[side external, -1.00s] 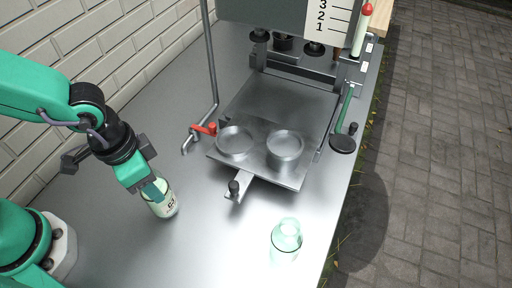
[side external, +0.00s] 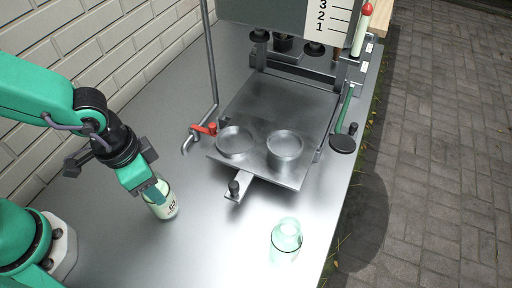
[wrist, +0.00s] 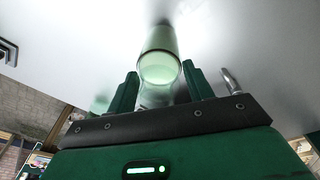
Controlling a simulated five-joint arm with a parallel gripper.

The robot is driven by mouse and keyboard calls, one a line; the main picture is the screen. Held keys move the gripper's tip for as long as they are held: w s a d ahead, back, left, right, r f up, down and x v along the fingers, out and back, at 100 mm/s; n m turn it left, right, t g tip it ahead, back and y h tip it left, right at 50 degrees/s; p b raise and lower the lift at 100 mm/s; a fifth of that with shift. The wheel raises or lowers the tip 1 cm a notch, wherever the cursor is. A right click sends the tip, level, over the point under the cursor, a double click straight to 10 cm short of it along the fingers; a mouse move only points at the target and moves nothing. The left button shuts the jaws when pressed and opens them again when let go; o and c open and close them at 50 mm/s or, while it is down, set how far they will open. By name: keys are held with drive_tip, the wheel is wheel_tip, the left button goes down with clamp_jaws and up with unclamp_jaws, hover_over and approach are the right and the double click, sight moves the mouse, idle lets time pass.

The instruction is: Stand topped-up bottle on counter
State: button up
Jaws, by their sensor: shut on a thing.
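A pale, milky-green bottle with a printed label (side external: 165,207) is at the left of the metal counter (side external: 215,240). It looks nearly upright, with its base at or very near the counter. My gripper (side external: 154,189) is shut on its upper part from above and behind. In the wrist view the bottle (wrist: 159,66) lies between the two green fingers (wrist: 159,92). The bottle's neck is partly hidden by the fingers in the side view.
An empty-looking clear green glass bottle (side external: 286,240) stands near the counter's front right. A metal plate with two round cups (side external: 235,141) is behind, with a red-handled tap (side external: 205,129) at its left. The counter between the bottles is clear.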

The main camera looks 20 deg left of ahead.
drive_tip(key=shift+f, duration=0.25)
idle(0.4)
drive_tip(key=o, duration=1.2)
drive_tip(key=c, duration=0.3)
drive_tip(key=shift+r, duration=4)
